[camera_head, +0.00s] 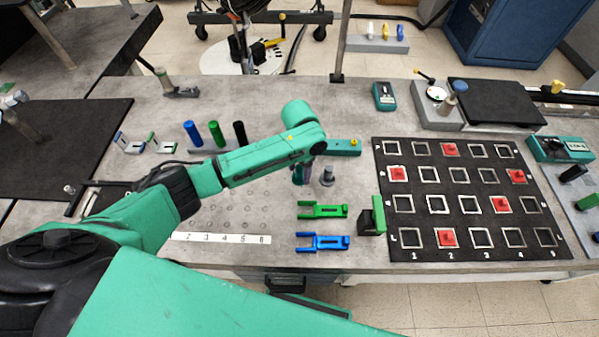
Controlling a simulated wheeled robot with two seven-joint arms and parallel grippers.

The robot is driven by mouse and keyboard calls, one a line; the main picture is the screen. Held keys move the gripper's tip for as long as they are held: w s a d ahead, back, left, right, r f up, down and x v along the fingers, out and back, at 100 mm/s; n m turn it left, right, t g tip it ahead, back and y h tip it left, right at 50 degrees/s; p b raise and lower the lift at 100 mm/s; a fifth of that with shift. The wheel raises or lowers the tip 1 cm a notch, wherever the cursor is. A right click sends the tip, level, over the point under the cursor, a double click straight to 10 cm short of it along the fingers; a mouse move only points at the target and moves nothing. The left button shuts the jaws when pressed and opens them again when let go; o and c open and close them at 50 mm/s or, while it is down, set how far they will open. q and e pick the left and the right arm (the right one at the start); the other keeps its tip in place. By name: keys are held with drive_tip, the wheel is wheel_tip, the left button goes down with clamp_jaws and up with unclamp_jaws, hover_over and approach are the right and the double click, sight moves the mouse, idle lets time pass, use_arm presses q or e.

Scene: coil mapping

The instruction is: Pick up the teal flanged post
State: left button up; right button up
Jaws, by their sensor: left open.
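I cannot pick out a teal flanged post for certain; it may be hidden behind my left arm or gripper. My right gripper is not in view.
A teal forked block (345,147) lies close right of the wrist. Green (322,211) and blue (322,242) forked blocks lie nearer. Blue (193,134), green (216,134) and black (240,133) cylinders stand behind the arm. A black grid board (382,190) lies right.

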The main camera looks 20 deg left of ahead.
use_arm(q)
drive_tip(key=shift+w, duration=0.1)
clamp_jaws()
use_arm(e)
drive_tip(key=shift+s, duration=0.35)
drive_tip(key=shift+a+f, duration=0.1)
